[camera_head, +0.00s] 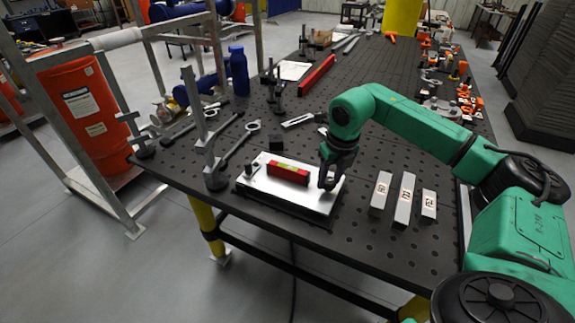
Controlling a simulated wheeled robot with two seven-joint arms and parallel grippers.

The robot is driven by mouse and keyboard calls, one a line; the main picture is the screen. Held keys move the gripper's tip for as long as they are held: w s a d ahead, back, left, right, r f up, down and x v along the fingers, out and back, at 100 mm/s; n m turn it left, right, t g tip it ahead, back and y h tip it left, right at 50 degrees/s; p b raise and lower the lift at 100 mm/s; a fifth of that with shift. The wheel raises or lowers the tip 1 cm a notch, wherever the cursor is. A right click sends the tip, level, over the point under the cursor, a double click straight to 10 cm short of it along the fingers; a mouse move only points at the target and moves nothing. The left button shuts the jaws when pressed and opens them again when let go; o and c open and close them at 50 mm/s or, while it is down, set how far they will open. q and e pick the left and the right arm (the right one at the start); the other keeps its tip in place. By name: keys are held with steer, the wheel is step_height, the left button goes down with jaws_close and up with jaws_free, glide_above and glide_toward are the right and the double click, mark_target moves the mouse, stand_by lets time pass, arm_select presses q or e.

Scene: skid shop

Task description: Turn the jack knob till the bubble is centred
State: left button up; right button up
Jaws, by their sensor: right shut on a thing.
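A light metal plate (273,192) lies on the dark perforated table near its front edge. A red spirit level (289,173) with a small yellow-green vial rests on the plate. The bubble is too small to make out. My right gripper (327,183) points down at the plate's right end, beside the level and apart from it. It is shut on the jack knob, which its fingers mostly hide. My left gripper is not in view.
Several grey blocks with marked labels (404,199) stand right of the plate. A metal clamp post (209,150) and a wrench stand or lie to its left. A dark cube (276,142) sits behind it. A red bar (316,76) and blue bottle (238,71) are farther back.

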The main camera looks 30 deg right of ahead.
steer(key=shift+w+r, duration=0.1)
steer(key=shift+r, duration=0.15)
stand_by(0.3)
steer(key=n, duration=0.4)
steer(key=shift+n+y, duration=0.4)
jaws_close()
jaws_free()
steer(key=n, duration=0.4)
steer(key=shift+d+n+y+p, duration=0.1)
steer(key=shift+n+y+p, duration=0.2)
steer(key=shift+n, duration=0.1)
stand_by(0.4)
